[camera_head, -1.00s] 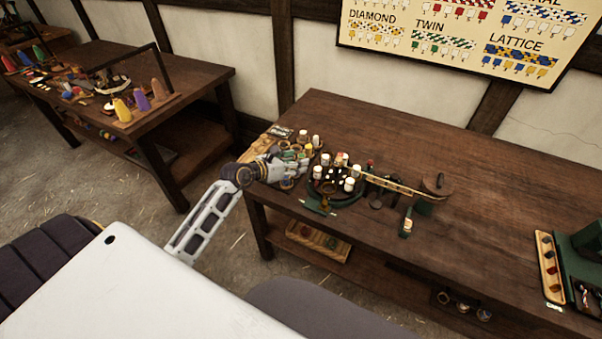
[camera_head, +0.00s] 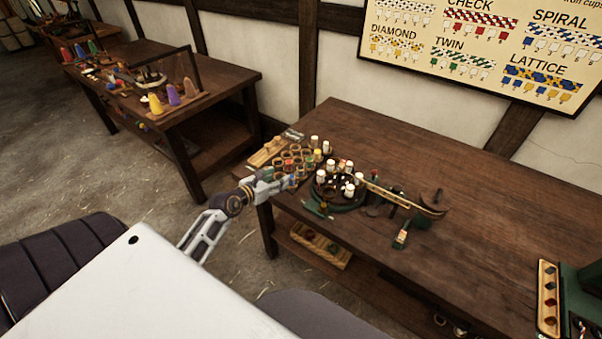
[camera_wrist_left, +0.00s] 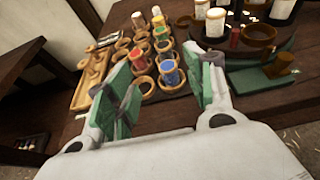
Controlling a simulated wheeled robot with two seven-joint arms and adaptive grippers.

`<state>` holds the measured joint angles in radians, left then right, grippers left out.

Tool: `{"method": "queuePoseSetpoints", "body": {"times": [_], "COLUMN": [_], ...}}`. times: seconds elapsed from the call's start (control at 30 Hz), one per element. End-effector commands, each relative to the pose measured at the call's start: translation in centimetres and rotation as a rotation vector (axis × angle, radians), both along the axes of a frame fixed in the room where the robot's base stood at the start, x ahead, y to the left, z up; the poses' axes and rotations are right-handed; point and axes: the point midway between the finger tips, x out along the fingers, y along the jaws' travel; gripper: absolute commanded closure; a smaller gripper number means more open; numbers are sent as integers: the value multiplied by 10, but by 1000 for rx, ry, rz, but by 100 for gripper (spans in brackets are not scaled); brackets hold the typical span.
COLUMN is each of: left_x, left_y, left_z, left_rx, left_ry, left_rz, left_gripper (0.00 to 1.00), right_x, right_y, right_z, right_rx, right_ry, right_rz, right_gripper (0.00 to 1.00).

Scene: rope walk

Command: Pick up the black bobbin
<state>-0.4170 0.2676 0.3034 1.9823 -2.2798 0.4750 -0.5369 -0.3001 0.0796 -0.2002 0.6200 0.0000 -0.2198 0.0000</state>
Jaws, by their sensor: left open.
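My left gripper (camera_head: 284,182) is at the front left edge of the near table, in front of a set of wooden ring holders (camera_head: 290,160). In the left wrist view the open gripper (camera_wrist_left: 158,72) has nothing between its green-padded fingers. Beyond and between the fingers, the ring holders (camera_wrist_left: 148,84) carry several bobbins, among them a blue bobbin (camera_wrist_left: 169,73), a green bobbin (camera_wrist_left: 162,46) and white ones. Some rings are empty. I cannot pick out a black bobbin for certain; the fingers hide part of the holders. My right gripper is not in view.
A round dark stand (camera_head: 325,189) with several white-topped bobbins (camera_head: 349,190) is right of the ring holders. The table's right middle is clear.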

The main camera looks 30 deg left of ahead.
Motion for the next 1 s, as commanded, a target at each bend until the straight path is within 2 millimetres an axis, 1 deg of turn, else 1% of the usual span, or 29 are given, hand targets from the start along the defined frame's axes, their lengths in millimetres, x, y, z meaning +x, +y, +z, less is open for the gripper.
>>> {"method": "queuePoseSetpoints", "body": {"times": [0.2, 0.37, 1.0], "left_x": [2, 9, 56], "left_y": [-1, -1, -5], "left_z": [0, -3, -20], "left_rx": [0, -1, -1], "left_ry": [0, -1, 0], "left_rz": [-1, -1, -2], "left_gripper": [47, 47, 47], "right_x": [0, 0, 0], "right_y": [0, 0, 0], "right_z": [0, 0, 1], "right_rx": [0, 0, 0], "right_ry": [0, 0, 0], "right_rz": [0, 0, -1], "right_gripper": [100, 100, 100]}}
